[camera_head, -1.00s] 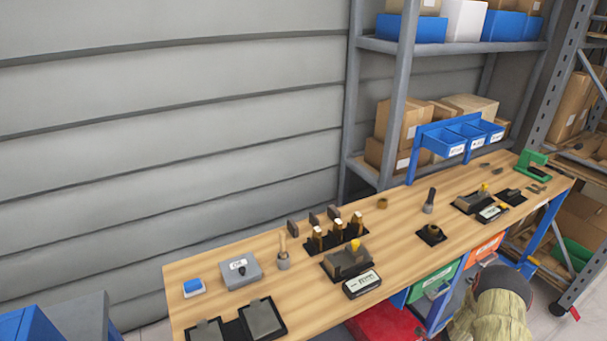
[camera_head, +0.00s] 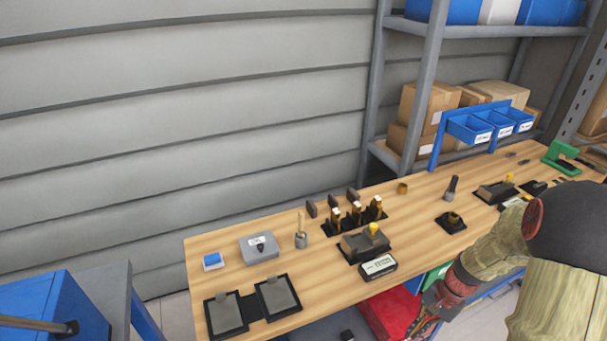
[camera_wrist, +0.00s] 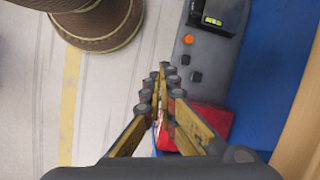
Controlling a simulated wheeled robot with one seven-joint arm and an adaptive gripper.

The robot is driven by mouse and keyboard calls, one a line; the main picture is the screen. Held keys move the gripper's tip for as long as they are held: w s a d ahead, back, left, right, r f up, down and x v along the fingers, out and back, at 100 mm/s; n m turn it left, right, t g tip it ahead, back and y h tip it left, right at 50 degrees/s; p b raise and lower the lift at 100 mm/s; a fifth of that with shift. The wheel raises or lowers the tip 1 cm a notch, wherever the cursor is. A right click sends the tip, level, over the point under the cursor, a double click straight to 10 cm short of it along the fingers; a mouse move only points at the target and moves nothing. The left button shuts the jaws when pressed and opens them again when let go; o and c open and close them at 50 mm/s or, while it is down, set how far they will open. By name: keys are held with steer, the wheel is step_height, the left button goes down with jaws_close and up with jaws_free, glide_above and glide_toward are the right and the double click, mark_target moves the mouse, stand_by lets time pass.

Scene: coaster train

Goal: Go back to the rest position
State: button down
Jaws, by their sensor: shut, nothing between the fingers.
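My gripper (camera_wrist: 163,72) is shut and empty in the wrist view, its two fingers meeting near the middle of the picture. Below and beside the fingers are the floor (camera_wrist: 90,110) and a red surface (camera_wrist: 215,118). In the head view my arm comes in from the lower right, and its end hangs low in front of the long wooden workbench (camera_head: 290,264). The fingertips are not clear there. The gripper holds nothing and is apart from the things on the bench.
The bench carries two dark trays with grey plates (camera_head: 225,312), a grey box (camera_head: 258,247), a black rack of brass-coloured parts (camera_head: 355,216) and a small display (camera_head: 379,266). Blue bins (camera_head: 470,128) stand at the back right. A red container (camera_head: 390,310) sits under the front edge.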

steer(key=s+a+r+n+t+h, duration=0.1)
steer(key=s+a+r+n+t, duration=0.1)
steer(key=r, duration=0.8)
steer(key=s+a+r+n+t+h, duration=0.1)
steer(key=s+a+r+n, duration=0.3)
steer(key=r, duration=0.6)
steer(key=s+a+r+n+t+h, duration=0.1)
steer(key=s+a+r+n+t, duration=0.2)
steer(key=s+a+r, duration=0.3)
step_height(320, 180, up, 5)
steer(key=shift+s+a+n+t, duration=0.3)
steer(key=shift+s+n, duration=0.3)
steer(key=shift+s, duration=0.45)
steer(key=shift+w, duration=0.1)
